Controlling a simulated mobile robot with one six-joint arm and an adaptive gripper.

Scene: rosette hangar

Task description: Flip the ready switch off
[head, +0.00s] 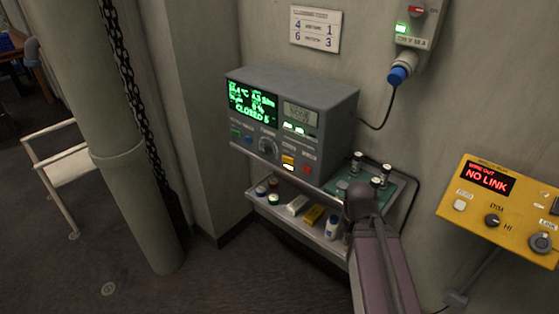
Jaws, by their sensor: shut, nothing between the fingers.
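A grey console (330,98) stands on a wall shelf in the head view. It has a green-lit screen (253,106) with a line that seems to read CLOSED, and a smaller pale display (300,115). Its front carries a round knob (268,146), a green button (235,133), a blue button (248,140), a yellow-and-white lit control (288,163) and a red button (306,170). The labels are too small to read, so I cannot tell which control is the ready switch or how it is set. My arm rises at lower right, in front of the shelf; my gripper does not show.
A green board (396,190) with several dark-topped cylinders lies right of the console. A lower shelf (265,205) holds small bottles and boxes. A yellow panel (478,205) reading NO LINK is at right.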

